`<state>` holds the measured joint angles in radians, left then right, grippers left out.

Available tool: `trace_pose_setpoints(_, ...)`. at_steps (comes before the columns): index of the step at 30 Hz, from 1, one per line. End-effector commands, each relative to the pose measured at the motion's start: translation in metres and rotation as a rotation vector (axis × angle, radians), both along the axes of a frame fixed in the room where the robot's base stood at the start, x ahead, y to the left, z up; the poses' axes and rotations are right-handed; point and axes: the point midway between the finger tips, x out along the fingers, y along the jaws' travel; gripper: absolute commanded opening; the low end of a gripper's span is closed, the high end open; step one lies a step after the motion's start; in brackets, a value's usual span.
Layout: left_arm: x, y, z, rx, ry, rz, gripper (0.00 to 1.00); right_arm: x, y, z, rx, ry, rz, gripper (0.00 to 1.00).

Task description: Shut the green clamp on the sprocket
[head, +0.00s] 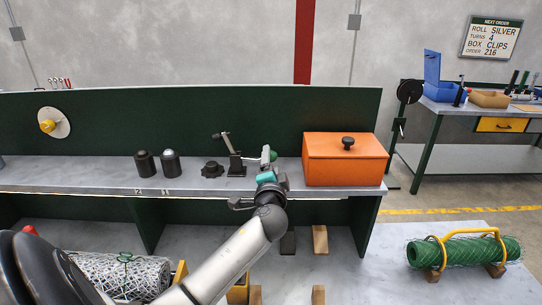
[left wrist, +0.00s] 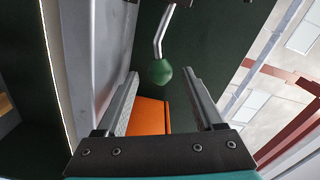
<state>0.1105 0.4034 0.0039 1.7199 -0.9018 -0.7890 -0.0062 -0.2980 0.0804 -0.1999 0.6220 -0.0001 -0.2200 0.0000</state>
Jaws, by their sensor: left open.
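The green clamp shows as a green ball on a bent metal rod in the left wrist view (left wrist: 161,73). In the head view a bit of the green handle (head: 273,156) shows at the bench top, partly hidden by my gripper. My left gripper (head: 267,164) is open and empty, its fingers pointing at the ball. In the left wrist view the ball appears between the fingertips; I cannot tell if they touch it. A dark, lobed piece (head: 212,169), perhaps the sprocket, sits on the bench to the left. My right gripper is out of view.
A dark fixture with a lever (head: 236,163) stands just left of my gripper. An orange box (head: 345,168) with a black knob is close on the right. Two dark cylinders (head: 157,163) stand farther left. A dark green panel (head: 120,120) backs the bench.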

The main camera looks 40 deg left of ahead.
Motion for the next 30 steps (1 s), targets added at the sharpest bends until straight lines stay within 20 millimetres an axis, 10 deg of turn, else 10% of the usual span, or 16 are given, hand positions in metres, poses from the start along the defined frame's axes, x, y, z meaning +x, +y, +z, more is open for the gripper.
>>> trace_pose_setpoints(20, 0.026, 0.022, 0.000, 0.000, 0.000, -0.001, 0.69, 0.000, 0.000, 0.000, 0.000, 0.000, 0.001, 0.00)
trace_pose_setpoints(30, 0.025, 0.021, 0.000, 0.000, 0.000, 0.000, 0.34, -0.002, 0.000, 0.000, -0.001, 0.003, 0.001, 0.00)
